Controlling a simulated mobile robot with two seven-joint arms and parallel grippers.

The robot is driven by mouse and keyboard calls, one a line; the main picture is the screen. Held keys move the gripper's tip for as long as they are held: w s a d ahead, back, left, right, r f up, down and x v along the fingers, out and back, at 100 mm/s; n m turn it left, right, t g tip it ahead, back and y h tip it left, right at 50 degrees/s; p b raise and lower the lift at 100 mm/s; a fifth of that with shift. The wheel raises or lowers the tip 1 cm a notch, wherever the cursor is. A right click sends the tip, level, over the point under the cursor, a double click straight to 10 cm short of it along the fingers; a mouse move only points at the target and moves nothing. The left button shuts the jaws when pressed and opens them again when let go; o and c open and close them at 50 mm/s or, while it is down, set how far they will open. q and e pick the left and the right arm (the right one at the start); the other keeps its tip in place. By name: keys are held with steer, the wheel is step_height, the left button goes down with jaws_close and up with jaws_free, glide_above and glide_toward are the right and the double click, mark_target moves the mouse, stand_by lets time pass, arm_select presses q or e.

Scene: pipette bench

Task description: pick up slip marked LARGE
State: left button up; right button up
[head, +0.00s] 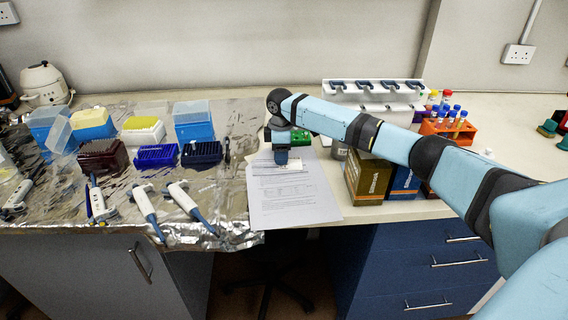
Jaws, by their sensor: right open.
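My right arm reaches in from the right, and my right gripper (281,157) points down over the printed paper sheets (290,205) on the bench. The right gripper is open. A small pale slip (292,164) lies on the upper part of the sheets, just beside and partly behind the gripper's tips. Any marking on it is too small to read, so I cannot tell whether it says LARGE. I cannot tell whether the fingertips touch it. My left gripper is not in view.
A brown box (367,179), an orange tube rack (447,128) and a white pipette stand (372,92) are right of the sheets. The sheets reach the bench's front edge.

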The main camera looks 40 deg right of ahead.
jaws_close()
